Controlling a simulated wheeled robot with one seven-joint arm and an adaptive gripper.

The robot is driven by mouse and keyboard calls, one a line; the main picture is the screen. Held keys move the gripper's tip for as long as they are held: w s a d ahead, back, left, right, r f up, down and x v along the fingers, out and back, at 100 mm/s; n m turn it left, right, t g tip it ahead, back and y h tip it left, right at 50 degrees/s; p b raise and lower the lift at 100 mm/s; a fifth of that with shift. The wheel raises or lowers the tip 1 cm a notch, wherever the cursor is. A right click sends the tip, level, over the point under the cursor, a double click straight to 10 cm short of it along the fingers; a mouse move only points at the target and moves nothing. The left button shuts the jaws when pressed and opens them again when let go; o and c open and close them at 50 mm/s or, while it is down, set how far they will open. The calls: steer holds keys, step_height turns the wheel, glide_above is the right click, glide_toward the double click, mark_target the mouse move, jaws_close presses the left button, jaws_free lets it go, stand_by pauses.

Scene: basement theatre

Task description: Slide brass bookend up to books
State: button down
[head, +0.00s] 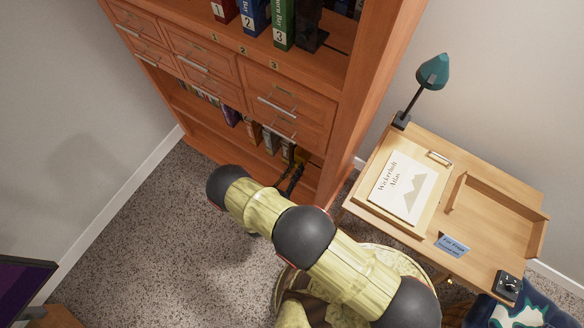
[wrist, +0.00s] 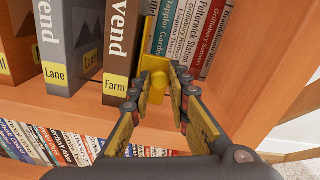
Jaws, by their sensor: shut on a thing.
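Whether the bookend touches the brown book cannot be told. Thin leaning books (wrist: 190,40) stand to its right and partly behind it.
The tall wooden bookcase (head: 345,75) has drawers (head: 285,105) above this shelf and numbered volumes (head: 254,15) higher up. Another row of books (wrist: 50,140) shows below the shelf edge. A desk (head: 480,205) with a lamp (head: 432,72) stands right. Carpet (head: 140,230) is clear at left.

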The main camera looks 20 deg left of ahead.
steer(key=c, duration=1.7)
jaws_free()
